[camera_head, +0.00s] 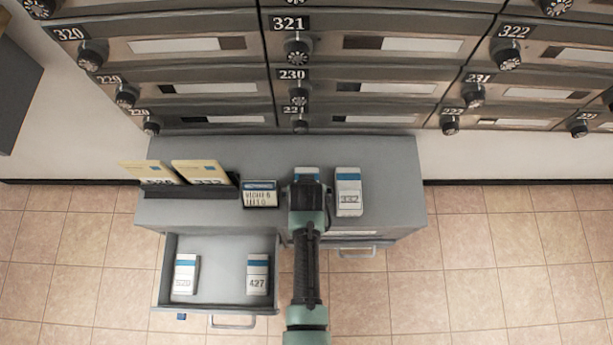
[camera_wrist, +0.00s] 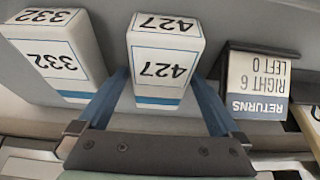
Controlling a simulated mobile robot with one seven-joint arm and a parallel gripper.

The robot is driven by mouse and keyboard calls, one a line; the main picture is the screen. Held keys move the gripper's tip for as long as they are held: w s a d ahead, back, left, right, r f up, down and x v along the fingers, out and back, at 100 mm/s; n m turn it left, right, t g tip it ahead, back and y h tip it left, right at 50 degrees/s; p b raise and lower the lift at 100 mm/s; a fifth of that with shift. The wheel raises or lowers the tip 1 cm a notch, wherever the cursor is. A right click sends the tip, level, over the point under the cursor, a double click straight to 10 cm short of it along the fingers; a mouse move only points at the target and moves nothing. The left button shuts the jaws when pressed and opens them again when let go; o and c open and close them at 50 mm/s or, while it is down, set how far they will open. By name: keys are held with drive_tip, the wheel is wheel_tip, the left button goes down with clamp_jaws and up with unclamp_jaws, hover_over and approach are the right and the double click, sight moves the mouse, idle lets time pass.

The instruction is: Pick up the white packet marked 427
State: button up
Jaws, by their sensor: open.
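A white packet marked 427 with a blue band (camera_wrist: 163,62) stands on the grey cabinet top. In the head view its top edge (camera_head: 306,172) shows just behind my arm, which hides the rest. My gripper (camera_wrist: 160,88) is open, with one blue finger on each side of this packet; I cannot tell whether either touches it. A second white packet marked 427 (camera_head: 258,282) lies in the open drawer (camera_head: 222,300), left of my arm.
A packet marked 332 (camera_head: 348,200) stands close to the right; it also shows in the wrist view (camera_wrist: 58,55). A returns sign (camera_head: 260,194) stands close left, beside yellow envelopes (camera_head: 203,172). Another white packet (camera_head: 186,280) lies in the drawer. Mailboxes (camera_head: 365,80) rise behind.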

drive_tip(key=c, duration=1.4)
